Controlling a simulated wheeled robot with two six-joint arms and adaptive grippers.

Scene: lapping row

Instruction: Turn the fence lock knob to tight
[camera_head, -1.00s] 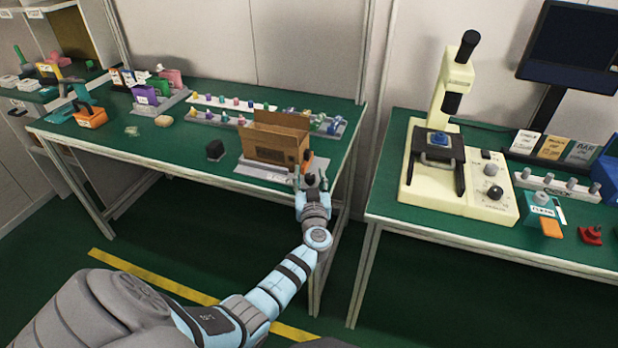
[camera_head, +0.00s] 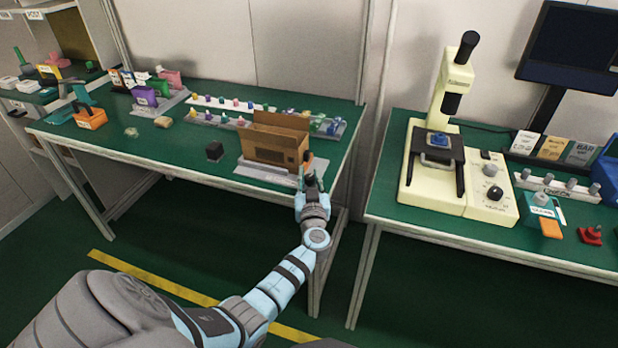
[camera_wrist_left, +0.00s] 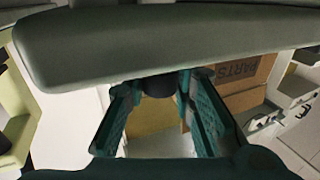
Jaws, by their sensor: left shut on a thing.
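The fence lock knob is a small dark knob (camera_head: 307,156) at the right end of the grey base plate (camera_head: 245,170), beside the brown cardboard box. In the head view my left gripper (camera_head: 309,177) reaches it from the front and partly hides it. In the left wrist view the dark knob (camera_wrist_left: 160,84) sits between the tips of the two teal fingers of my left gripper (camera_wrist_left: 163,90), which are shut on it. The knob's markings are hidden, so its setting cannot be read. My right gripper is not in view.
The cardboard box (camera_head: 270,148) stands right behind the knob; it also shows in the wrist view (camera_wrist_left: 240,72). A small black block (camera_head: 214,151) lies to its left. A rack of coloured pieces (camera_head: 225,117) runs behind. A cream microscope (camera_head: 445,165) stands on the right bench.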

